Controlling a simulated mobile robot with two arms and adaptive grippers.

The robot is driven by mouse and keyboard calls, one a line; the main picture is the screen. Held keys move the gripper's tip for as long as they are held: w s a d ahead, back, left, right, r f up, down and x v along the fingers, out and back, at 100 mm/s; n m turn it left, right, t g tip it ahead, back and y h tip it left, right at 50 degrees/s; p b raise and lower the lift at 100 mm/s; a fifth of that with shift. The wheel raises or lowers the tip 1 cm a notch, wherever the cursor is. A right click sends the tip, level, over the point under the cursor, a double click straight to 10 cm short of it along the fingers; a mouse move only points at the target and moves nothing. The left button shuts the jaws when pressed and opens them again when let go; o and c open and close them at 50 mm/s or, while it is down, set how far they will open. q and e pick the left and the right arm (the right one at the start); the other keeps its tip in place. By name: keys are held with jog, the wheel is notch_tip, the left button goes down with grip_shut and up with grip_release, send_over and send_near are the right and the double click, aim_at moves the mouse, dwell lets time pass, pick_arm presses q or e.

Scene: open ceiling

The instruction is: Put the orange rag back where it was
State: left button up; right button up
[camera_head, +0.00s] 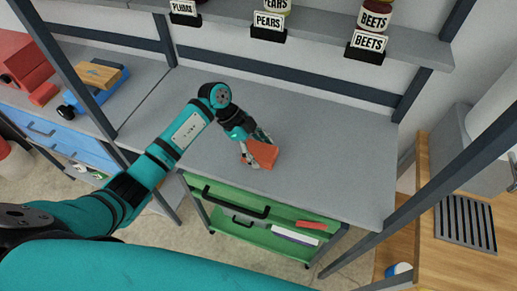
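The orange rag (264,153) is at my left gripper (255,158), over the front part of the grey workbench top (330,160). The fingers are around the rag's left side and look closed on it. I cannot tell whether the rag touches the bench surface. My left arm reaches in from the left, above the bench. My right gripper is not in view.
Below the bench front is a green drawer unit (235,195) with an orange item (311,225) in or on it. A shelf above holds jars labelled pears and beets (374,16). A blue drawer unit (55,131) stands at left. The bench's right side is clear.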

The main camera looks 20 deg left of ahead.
pick_arm(q)
jog(key=o, duration=0.3)
jog(key=shift+o, duration=0.2)
jog(key=b+v, duration=0.2)
jog(key=v, duration=1)
jog(key=shift+r, duration=0.1)
